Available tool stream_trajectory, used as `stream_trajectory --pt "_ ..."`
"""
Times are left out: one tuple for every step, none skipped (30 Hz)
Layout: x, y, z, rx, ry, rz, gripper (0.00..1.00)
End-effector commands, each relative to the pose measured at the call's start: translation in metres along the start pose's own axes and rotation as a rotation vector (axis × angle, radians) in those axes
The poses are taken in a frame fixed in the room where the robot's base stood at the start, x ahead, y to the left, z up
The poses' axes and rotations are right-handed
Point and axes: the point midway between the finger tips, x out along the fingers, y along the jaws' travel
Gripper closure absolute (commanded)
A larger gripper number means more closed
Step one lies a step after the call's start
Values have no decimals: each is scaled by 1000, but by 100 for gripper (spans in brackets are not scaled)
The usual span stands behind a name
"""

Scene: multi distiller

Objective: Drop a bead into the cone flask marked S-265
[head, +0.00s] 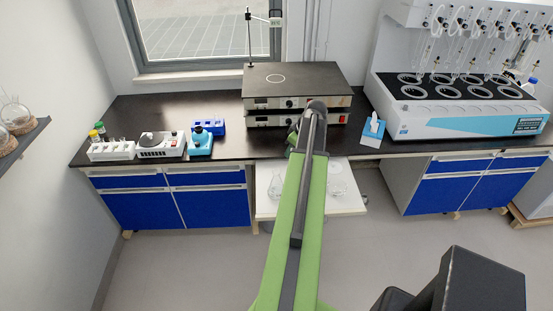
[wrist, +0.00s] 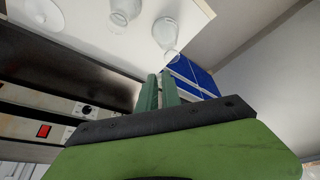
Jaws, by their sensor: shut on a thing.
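My gripper (wrist: 160,78) shows in the wrist view as two green fingers. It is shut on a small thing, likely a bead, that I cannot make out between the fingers. In the head view my arm hides most of it. A clear cone-shaped flask (wrist: 166,36) stands on a white board (wrist: 196,14), just beyond the fingertips in the wrist view. Another glass vessel (wrist: 122,12) stands beside it, cut off by the top edge. In the head view, glassware shows left (head: 275,187) and right (head: 337,188) of my arm. No S-265 label is readable.
A dark bench with a two-level hotplate (head: 275,80) stands behind the board. A large distiller (head: 430,118) is at right, a blue-white tissue box (head: 373,131) near the middle. Small instruments and a white rack (head: 112,150) are at left. Floor in front is clear.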

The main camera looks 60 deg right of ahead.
Motion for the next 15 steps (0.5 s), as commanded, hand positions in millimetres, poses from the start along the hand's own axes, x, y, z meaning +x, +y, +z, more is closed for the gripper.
stream_trajectory --pt "17 -12 -8 -6 0 -1 100" --pt "22 -17 -14 -4 0 -1 100" --pt "27 -22 -20 -5 0 -1 100" --pt "30 -25 -23 -3 0 -1 100" --pt "31 -27 -26 -2 0 -1 100" --pt "32 -29 -28 -1 1 0 100" --pt "32 -30 -29 -1 1 0 100" --pt "32 -30 -30 -1 1 0 100" --pt "31 -29 -30 -1 1 0 100" --pt "32 -29 -30 0 1 0 100" --pt "32 -29 -29 0 1 0 100" --pt "34 -29 -29 -1 1 0 100" --pt "35 -29 -28 -1 1 0 100" --pt "37 -29 -27 -1 1 0 100" --pt "39 -29 -26 -1 1 0 100"
